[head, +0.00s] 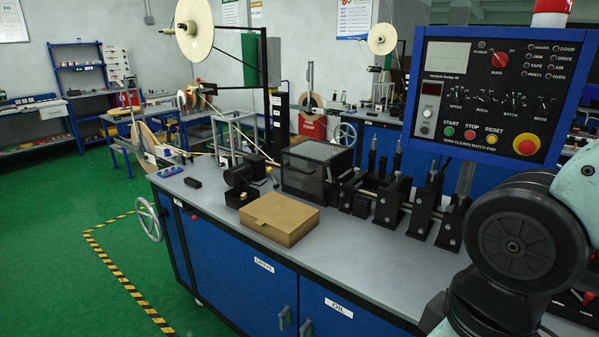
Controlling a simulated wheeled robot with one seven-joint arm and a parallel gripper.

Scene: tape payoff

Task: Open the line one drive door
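The drive door (232,268) is a blue panel on the front of the near machine's cabinet, with a white label reading DRIVE (264,265). It looks shut, flush with the cabinet front. The door's lower part is cut off by the picture edge. My gripper is not in view.
A second blue door labelled OIL (338,308) adjoins on the right, with its own handle (306,327). A cardboard box (279,218) sits on the grey worktop near its front edge. A handwheel (148,219) sticks out at the left end. Green floor is free at left, with yellow-black tape.

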